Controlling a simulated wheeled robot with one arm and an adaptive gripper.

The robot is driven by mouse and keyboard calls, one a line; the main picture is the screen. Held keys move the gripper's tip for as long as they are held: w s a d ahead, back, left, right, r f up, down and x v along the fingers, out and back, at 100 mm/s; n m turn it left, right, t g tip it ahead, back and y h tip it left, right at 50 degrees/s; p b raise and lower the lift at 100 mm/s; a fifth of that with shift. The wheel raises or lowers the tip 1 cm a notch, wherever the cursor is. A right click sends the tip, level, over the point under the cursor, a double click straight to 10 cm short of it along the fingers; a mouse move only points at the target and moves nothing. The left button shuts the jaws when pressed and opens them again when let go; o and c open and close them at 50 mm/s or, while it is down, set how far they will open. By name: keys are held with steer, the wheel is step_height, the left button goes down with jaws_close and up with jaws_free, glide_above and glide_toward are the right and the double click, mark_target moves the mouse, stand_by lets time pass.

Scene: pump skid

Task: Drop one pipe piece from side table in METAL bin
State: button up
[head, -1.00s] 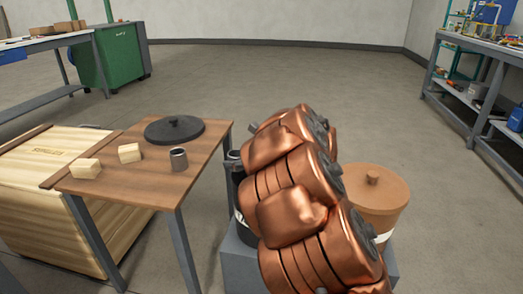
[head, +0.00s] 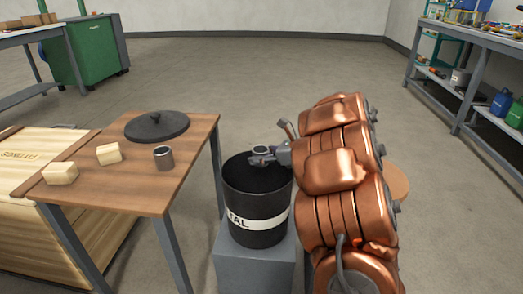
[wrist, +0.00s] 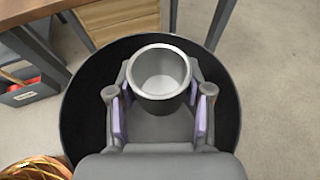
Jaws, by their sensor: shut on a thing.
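My gripper (head: 262,158) is over the open mouth of a black bin (head: 258,215) with a white label whose visible letters read "TAL". In the wrist view, my gripper (wrist: 160,106) is shut on a grey metal pipe piece (wrist: 160,72), held upright between the fingers. The dark inside of the bin (wrist: 84,115) surrounds it there. The held piece also shows small in the head view (head: 261,150). Another grey pipe piece (head: 164,158) stands on the wooden side table (head: 130,185).
The side table also bears a round black lid (head: 157,125) and two pale wood blocks (head: 109,154) (head: 60,173). The bin stands on a grey pedestal (head: 254,265). A brown lidded container (head: 397,183) is partly hidden behind my arm. A wooden crate (head: 40,215) is at left.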

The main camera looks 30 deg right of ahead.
steer(key=shift+f, duration=1.45)
steer(key=o, duration=1.3)
steer(key=shift+s+d, duration=0.1)
steer(key=v, duration=1.2)
steer(key=shift+r, duration=0.1)
